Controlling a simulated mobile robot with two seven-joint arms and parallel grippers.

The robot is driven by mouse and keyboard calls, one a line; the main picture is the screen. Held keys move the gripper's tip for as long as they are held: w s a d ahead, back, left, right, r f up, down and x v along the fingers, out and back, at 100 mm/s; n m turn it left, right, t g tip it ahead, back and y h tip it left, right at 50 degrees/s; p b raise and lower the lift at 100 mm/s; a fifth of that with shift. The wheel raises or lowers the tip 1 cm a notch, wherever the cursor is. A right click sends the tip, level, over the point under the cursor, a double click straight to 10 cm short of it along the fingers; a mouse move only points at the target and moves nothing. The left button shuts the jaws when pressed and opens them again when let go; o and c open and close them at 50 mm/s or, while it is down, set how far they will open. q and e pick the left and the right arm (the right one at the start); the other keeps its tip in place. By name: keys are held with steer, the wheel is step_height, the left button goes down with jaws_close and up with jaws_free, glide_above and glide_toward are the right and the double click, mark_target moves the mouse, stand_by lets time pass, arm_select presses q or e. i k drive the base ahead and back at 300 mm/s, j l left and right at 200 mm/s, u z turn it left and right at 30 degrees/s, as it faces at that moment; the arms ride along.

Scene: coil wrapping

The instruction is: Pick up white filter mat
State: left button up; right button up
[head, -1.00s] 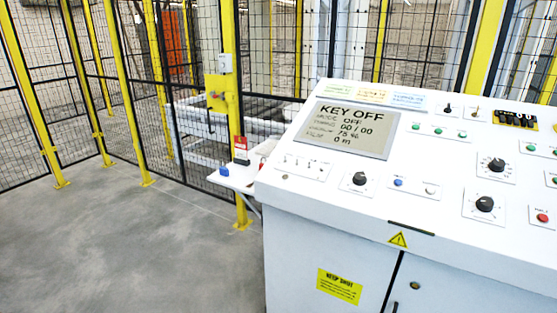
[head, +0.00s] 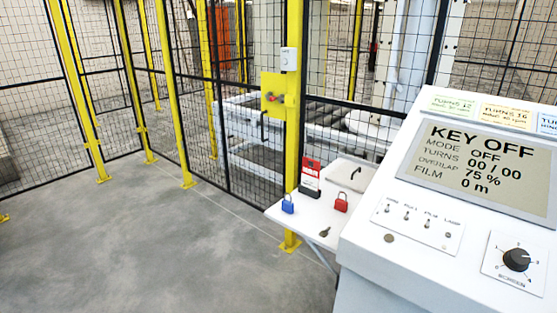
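A flat whitish slab (head: 365,183) with a small dark hook-like mark or handle lies at the back right of a small white side shelf (head: 307,233). I cannot tell for sure whether it is the white filter mat; its right part is hidden by the control cabinet. No other piece that looks like a mat shows. Neither of my grippers is in the head view.
The shelf also holds a blue padlock (head: 288,205), a red padlock (head: 341,203), a key (head: 324,232) and a red-and-black tag holder (head: 310,178). The white control console (head: 400,262) stands at right, a yellow-posted mesh fence (head: 176,110) behind. Grey floor (head: 150,250) is clear at left.

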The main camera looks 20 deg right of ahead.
mark_target(357, 179)
steer(key=i+j+u, duration=0.15)
steer(key=i+u, duration=0.15)
steer(key=i, duration=0.45)
steer(key=i+u, duration=0.25)
steer(key=i, duration=0.45)
steer(key=i+z, duration=0.25)
steer(key=z, duration=0.15)
steer(key=i+z, duration=0.2)
steer(key=z, duration=0.2)
steer(key=i+j+z, duration=0.15)
steer(key=z, duration=0.25)
steer(key=i+j+z, duration=0.2)
steer(key=z, duration=0.2)
steer(key=i+z, duration=0.15)
steer(key=z, duration=0.3)
steer(key=i+j+z, duration=0.1)
steer(key=z, duration=0.3)
steer(key=i+j+z, duration=0.15)
steer(key=z, duration=0.3)
steer(key=j+z, duration=0.25)
steer(key=z, duration=0.15)
steer(key=i, duration=0.05)
